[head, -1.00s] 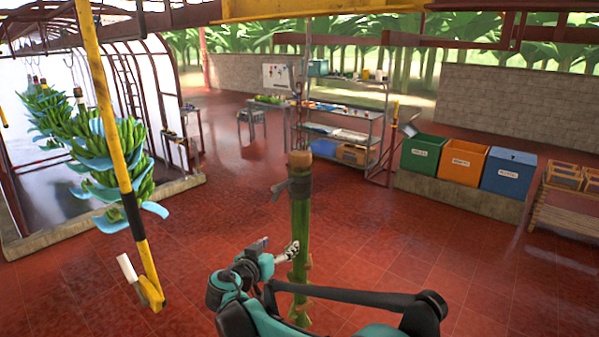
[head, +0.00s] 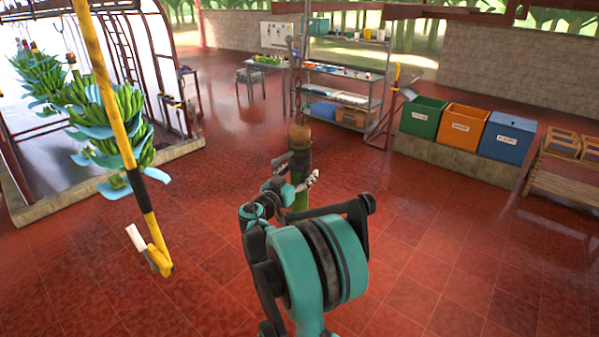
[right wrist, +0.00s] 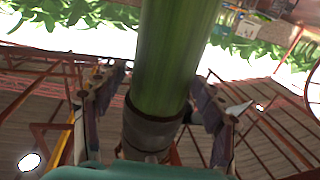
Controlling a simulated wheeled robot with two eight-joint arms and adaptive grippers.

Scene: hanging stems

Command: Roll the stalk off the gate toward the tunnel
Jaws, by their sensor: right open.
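The stalk (head: 300,202) hangs upright in the middle of the head view, green below with a dark wrapped band and a brown top. My right gripper (head: 297,178) is at the stalk's upper part, just below or at the dark band. In the right wrist view the green stalk (right wrist: 175,45) runs between the two spread fingers of my right gripper (right wrist: 157,88), with the dark band low between them. The fingers are open on both sides of it. The arched tunnel (head: 165,70) stands at the left. The gate cannot be made out. My left gripper is out of view.
Shelves (head: 345,75), green (head: 421,120), orange (head: 463,132) and blue (head: 507,138) bins stand behind. The red floor is largely clear.

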